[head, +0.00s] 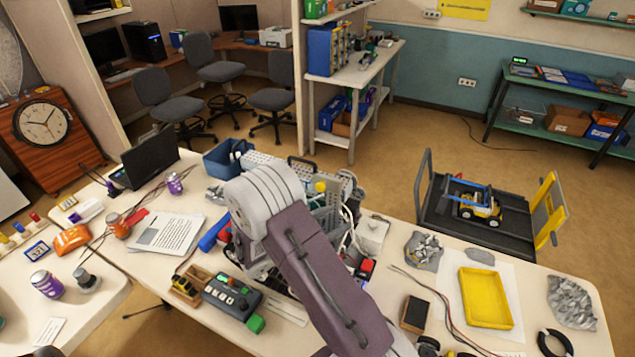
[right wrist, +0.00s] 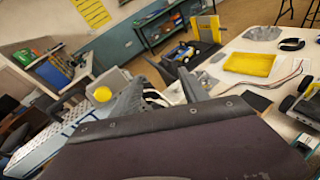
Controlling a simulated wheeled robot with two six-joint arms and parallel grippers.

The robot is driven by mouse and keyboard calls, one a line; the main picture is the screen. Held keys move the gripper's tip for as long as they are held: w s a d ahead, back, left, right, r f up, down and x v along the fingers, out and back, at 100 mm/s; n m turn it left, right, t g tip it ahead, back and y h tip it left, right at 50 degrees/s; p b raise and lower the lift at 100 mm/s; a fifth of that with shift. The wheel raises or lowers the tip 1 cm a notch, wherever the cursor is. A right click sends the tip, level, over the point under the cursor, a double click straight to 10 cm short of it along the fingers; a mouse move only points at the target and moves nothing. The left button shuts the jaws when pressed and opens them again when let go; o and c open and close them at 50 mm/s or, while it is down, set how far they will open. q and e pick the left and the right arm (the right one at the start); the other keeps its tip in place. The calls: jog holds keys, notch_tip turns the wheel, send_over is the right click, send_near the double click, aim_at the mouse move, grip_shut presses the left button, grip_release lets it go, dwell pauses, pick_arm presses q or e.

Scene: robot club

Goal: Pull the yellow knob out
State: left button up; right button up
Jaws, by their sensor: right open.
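The yellow knob (head: 320,186) shows as a small round spot among grey robot parts, just right of my right arm's grey joint in the head view. In the right wrist view the knob (right wrist: 102,94) is a yellow ball on a grey metal part. My right gripper (right wrist: 162,80) is open there, its two dark fingers apart. The knob appears left of the left finger, not between the fingers, and I see no contact. In the head view my right arm covers much of the machine, and the fingers are hard to make out. My left gripper is not in view.
A green-buttoned control box (head: 232,297) lies left of my right arm. A yellow tray (head: 486,298) and a black spool ring (head: 555,343) are on the right. A laptop (head: 150,158) and a blue bin (head: 226,157) stand at the back. Parts crowd the middle.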

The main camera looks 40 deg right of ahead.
aim_at(319, 188)
jog(key=w+a+n+t+p, duration=0.2)
jog(key=w+a+n+t, duration=0.3)
jog(key=w+n+t, duration=0.3)
jog(key=shift+m+g+h, duration=0.3)
jog(key=shift+m+g, duration=0.1)
jog(key=shift+m, duration=0.1)
jog(key=p+x, duration=0.1)
jog(key=x, duration=0.2)
jog(key=p+x, duration=0.1)
jog(key=x, duration=0.2)
jog(key=f+p+x, duration=0.1)
jog(key=x, duration=0.2)
jog(key=shift+w+d, duration=0.1)
jog(key=shift+d, duration=0.05)
jog(key=shift+w+d, duration=0.2)
jog(key=shift+d, duration=0.15)
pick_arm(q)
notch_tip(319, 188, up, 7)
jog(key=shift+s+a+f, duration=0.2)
pick_arm(e)
grip_shut()
jog(key=shift+a, duration=0.1)
